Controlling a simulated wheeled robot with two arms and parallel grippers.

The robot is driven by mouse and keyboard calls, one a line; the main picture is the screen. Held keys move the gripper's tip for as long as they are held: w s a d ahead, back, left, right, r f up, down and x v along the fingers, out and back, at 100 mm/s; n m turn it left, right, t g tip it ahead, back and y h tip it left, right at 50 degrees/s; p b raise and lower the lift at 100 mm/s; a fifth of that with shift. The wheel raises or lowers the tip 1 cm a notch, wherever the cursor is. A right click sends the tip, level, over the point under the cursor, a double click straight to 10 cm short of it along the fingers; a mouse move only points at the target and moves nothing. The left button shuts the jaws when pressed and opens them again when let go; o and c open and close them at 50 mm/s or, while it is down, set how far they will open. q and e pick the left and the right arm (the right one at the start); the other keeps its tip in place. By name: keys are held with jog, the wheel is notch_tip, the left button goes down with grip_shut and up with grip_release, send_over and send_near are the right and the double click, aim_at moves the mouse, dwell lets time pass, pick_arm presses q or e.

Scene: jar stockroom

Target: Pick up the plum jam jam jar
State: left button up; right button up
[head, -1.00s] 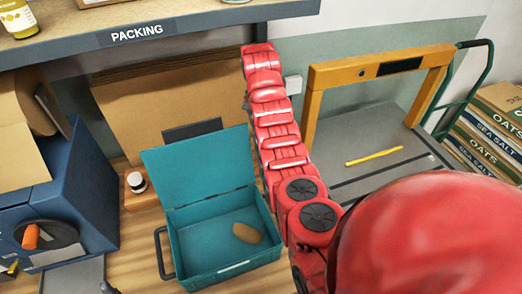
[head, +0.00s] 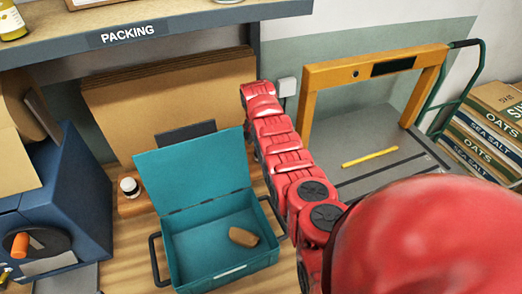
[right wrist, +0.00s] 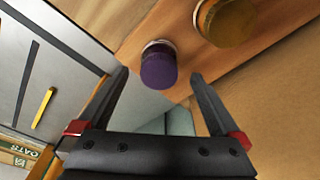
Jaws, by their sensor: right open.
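A jar with a dark purple lid (right wrist: 158,68) stands out in the right wrist view, on a wooden surface. It fits the plum jam jar, but no label is readable. My right gripper (right wrist: 159,76) is open, and the purple jar lies in the gap between its two fingertips, with no finger visibly closed on it. A second jar with an amber-brown lid (right wrist: 230,20) is beside it, up and to the right. In the head view my right arm reaches toward the back wall, and its gripper does not show. My left gripper is not in view.
A teal open box (head: 221,262) with a brown object (head: 243,236) inside stands on the bench. A blue machine (head: 60,190) is at the left. The PACKING shelf (head: 180,27) spans the top left. An orange frame (head: 310,90) stands right.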

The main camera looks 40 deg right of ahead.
jog(key=shift+d+f, duration=0.1)
jog(key=shift+f, duration=0.15)
jog(key=shift+w+d+f+b, duration=0.1)
jog(key=shift+d+f+b, duration=0.05)
jog(key=shift+f+b, duration=1.1)
jog(key=shift+f, duration=0.15)
jog(key=shift+c, duration=0.7)
grip_shut()
